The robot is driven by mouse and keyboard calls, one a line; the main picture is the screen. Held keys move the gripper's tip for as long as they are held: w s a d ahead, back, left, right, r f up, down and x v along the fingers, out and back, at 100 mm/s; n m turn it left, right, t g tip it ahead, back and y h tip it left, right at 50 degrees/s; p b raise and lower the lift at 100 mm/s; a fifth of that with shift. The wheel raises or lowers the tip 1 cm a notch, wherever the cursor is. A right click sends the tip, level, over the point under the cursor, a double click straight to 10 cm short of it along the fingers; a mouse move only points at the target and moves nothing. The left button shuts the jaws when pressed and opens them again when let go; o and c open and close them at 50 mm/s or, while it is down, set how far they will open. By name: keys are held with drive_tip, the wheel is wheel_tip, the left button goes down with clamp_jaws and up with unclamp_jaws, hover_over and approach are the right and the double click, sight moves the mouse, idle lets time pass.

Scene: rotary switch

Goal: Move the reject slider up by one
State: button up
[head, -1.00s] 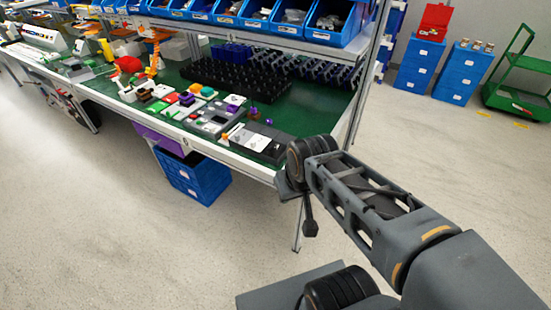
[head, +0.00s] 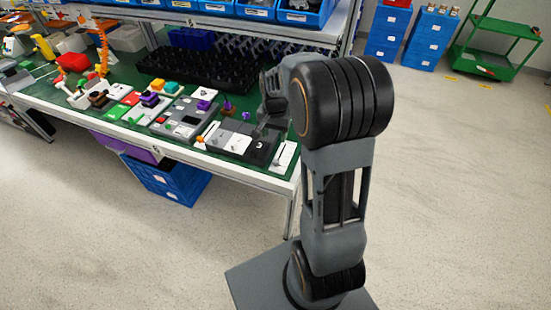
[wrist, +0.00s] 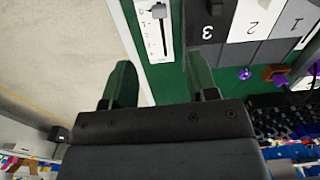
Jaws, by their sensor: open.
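A white slider panel (wrist: 152,45) with a dark slot and scale marks lies below my gripper in the wrist view. Its grey knob (wrist: 158,11) is near the top of the picture. The panel also shows at the right end of the bench in the head view (head: 286,155). I cannot read a name on it, so I cannot tell if it is the reject slider. My gripper (wrist: 161,68) is open and empty, with the panel showing between its two fingers. The knob is beyond the fingertips, apart from them. In the head view the fingers are mostly hidden.
A block with numbered tiles 1, 2 and 3 (wrist: 257,20) lies beside the panel. A purple knob (wrist: 245,73) stands nearby. Another slider with an orange knob (head: 200,138) is left of the numbered block. The green bench top ends close to the panel, with floor beyond.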

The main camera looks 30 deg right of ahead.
sight(276, 161)
drive_tip(key=f, duration=1.4)
drive_tip(key=shift+w+d+f, duration=0.25)
drive_tip(key=shift+d+f, duration=0.05)
drive_tip(key=shift+c, duration=0.3)
clamp_jaws()
